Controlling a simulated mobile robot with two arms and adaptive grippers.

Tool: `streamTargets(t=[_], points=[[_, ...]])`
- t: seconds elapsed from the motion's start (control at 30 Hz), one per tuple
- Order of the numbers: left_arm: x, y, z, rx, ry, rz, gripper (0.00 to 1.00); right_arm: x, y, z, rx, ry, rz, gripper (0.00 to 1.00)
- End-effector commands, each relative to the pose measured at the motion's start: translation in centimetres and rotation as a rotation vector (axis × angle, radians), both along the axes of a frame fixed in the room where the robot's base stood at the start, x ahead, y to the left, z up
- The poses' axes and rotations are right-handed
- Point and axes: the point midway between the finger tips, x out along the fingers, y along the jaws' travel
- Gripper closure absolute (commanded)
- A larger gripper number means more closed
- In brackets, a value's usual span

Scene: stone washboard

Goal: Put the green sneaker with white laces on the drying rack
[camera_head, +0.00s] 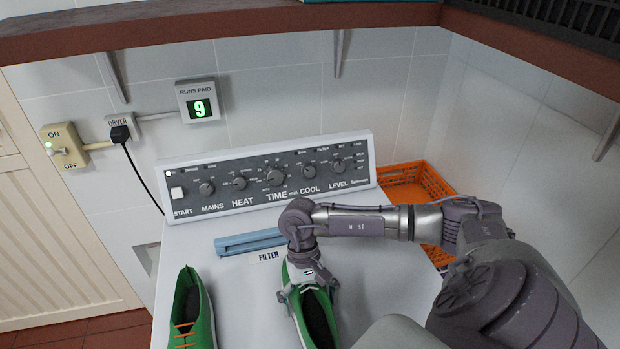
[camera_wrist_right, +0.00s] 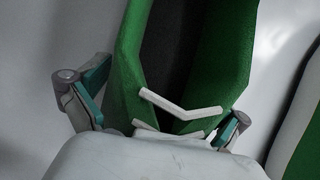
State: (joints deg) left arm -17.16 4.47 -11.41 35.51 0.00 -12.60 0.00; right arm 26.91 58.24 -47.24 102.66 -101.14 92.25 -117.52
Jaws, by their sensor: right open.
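The green sneaker with white laces (camera_head: 318,322) stands on the white top of the dryer in the head view, partly covered by my gripper. My right gripper (camera_head: 307,289) is over its front part with the fingers apart, one on each side of the shoe. In the right wrist view the sneaker (camera_wrist_right: 132,60) and its white laces (camera_wrist_right: 180,104) lie between the two open fingers (camera_wrist_right: 160,110). I cannot tell whether the fingers touch it. My left gripper is out of view. A dark slatted rack (camera_head: 575,18) shows at the top right; I cannot tell whether it is the drying rack.
A green sneaker with orange laces (camera_head: 205,318) stands to the left. Behind are a blue filter handle (camera_head: 250,242) and the control panel (camera_head: 275,178). An orange crate (camera_head: 432,184) is at the right, behind my arm. A brown-edged shelf (camera_head: 200,25) runs above.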

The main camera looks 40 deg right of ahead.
Motion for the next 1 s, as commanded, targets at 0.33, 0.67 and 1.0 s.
streamTargets(t=[0.33, 0.67, 1.0], points=[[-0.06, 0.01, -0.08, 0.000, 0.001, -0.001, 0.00, 0.00, 0.00, -0.08, 0.000, 0.000, 0.000, 0.25], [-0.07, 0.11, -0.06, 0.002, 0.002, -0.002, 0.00, 0.02, -0.01, -0.01, 0.000, 0.000, 0.000, 0.69], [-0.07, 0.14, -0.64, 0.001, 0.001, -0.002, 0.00, 0.11, -0.01, 0.64, 0.000, -0.004, -0.001, 0.70]])
